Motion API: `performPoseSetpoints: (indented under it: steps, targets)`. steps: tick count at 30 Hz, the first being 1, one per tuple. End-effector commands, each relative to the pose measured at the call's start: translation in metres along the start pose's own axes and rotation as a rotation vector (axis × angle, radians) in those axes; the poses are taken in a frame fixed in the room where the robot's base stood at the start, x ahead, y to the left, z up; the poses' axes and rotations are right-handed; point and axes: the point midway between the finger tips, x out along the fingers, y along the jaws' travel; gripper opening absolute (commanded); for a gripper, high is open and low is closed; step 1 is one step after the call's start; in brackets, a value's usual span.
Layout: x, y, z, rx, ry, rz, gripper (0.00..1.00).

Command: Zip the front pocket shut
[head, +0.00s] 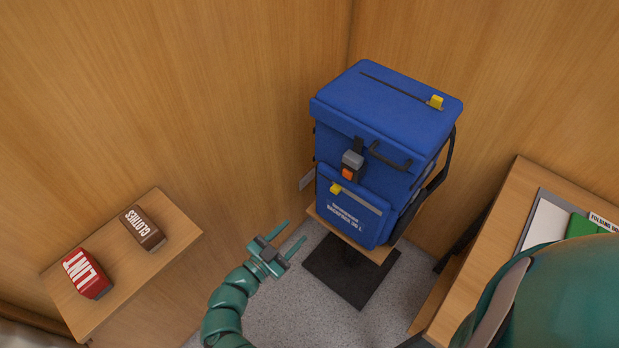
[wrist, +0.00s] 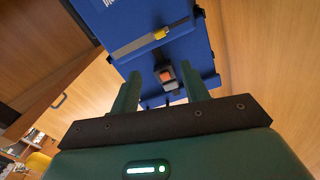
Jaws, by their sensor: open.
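A blue backpack (head: 385,130) stands upright on a small stand. Its front pocket (head: 345,215) has a grey band (head: 362,202) across its upper part, with a yellow zip pull (head: 336,189) near the band's left end. In the wrist view the yellow pull (wrist: 161,33) sits along the grey band (wrist: 135,46). I cannot tell how far the pocket gapes. My gripper (head: 296,230) is open and empty, to the left of the pocket and apart from it. Its two fingers also show in the wrist view (wrist: 160,85), pointing toward the pack.
A buckle with an orange part (head: 348,171) hangs above the pocket. Another yellow pull (head: 436,102) is on the pack's top. A wooden shelf (head: 180,240) at left holds a red LINT box (head: 87,273) and a brown CLOTHES box (head: 142,228). A desk (head: 500,215) stands at right.

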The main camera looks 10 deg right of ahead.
Motion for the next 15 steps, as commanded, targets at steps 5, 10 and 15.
performPoseSetpoints:
  steps: [5, 10, 15]
  targets:
    - [-0.001, -0.003, 0.005, -0.164, -0.015, -0.016, 0.45]
    - [0.003, -0.003, 0.004, -0.222, -0.013, -0.017, 0.45]
    - [0.024, -0.004, 0.002, -0.222, -0.012, -0.016, 0.45]
